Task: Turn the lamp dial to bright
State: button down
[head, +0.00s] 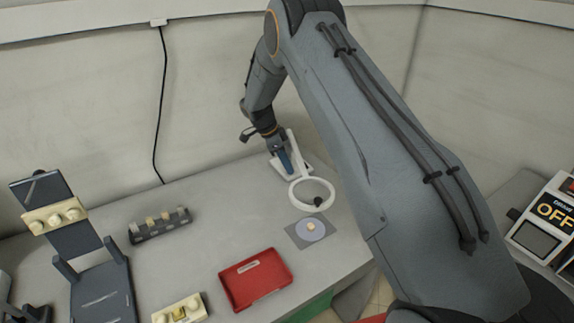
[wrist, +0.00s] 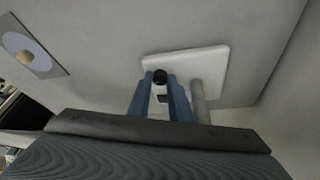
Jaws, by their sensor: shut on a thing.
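The white lamp stands at the back of the table, with its base (head: 305,164) against my gripper and its ring (head: 294,196) reaching forward. In the wrist view the lamp base (wrist: 207,62) is a pale square plate with a post (wrist: 198,98) rising beside my fingers. The dark round dial (wrist: 160,75) sits on this base. My gripper (head: 285,160) points down at the base, and its blue fingers (wrist: 161,86) are shut on the dial, one on each side. The dial is hidden in the head view, and I cannot read its setting.
A grey mat with a pale disc (head: 313,229) lies in front of the ring. A red tray (head: 233,289), a dark rack of pegs (head: 144,232) and a dark stand (head: 103,294) are further left. A device reading OFF (head: 555,211) stands at right. The mid-table is clear.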

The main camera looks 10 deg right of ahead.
jog(key=n, duration=0.1)
jog(key=n+t+b, duration=0.1)
jog(key=n, duration=0.1)
jog(key=shift+s+n, duration=0.2)
jog(key=shift+n, duration=0.1)
jog(key=c, duration=1.6)
grip_release()
jog(key=shift+b+v, duration=1.25)
jog(key=shift+v, duration=2.65)
jog(key=shift+s, duration=0.1)
